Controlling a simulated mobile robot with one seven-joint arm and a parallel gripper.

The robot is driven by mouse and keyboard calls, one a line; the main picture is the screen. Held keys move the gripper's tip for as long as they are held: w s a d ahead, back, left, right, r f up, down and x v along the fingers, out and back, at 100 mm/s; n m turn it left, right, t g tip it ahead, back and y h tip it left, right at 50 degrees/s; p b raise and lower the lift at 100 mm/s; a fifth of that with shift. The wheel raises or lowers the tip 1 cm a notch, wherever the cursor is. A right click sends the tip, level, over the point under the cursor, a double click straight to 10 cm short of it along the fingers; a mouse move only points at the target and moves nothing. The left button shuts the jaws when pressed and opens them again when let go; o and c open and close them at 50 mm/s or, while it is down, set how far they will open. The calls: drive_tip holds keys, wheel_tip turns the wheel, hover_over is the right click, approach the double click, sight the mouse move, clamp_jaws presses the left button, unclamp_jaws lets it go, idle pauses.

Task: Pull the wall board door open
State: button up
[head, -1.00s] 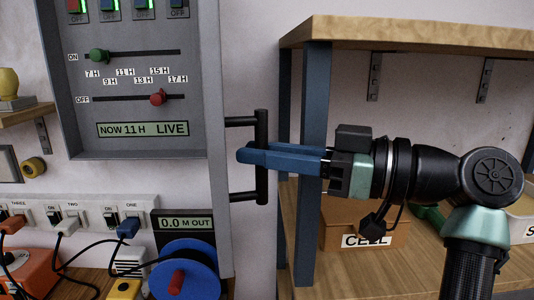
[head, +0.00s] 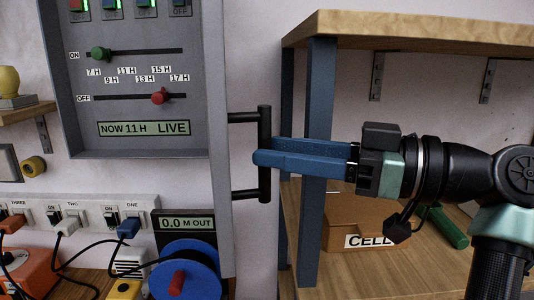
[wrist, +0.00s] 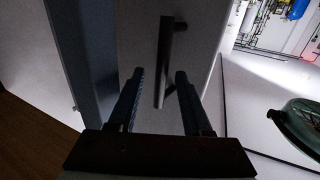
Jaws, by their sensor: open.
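The wall board door (head: 222,140) shows almost edge-on in the head view, as a tall grey strip beside the board face (head: 135,75). A black bar handle (head: 265,125) stands out from its right side on two short posts. In the wrist view the handle (wrist: 165,62) stands out from the grey door panel (wrist: 198,50). My gripper (head: 262,152) is open, with its blue fingers level with the middle of the handle. The near finger passes in front of the bar and the far one is partly hidden. In the wrist view the bar lies between the fingers (wrist: 160,74); contact is unclear.
A blue shelf post (head: 318,220) stands just right of the handle, behind my fingers. It carries a wooden shelf top (head: 420,28). A brown box marked CELL (head: 350,215) sits on the lower shelf. A blue cable reel (head: 190,270) and a socket strip (head: 90,212) are below the board.

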drive_tip(key=b+v, duration=0.2)
drive_tip(key=v, duration=0.8)
drive_tip(key=shift+d, duration=0.25)
drive_tip(key=shift+s, duration=0.15)
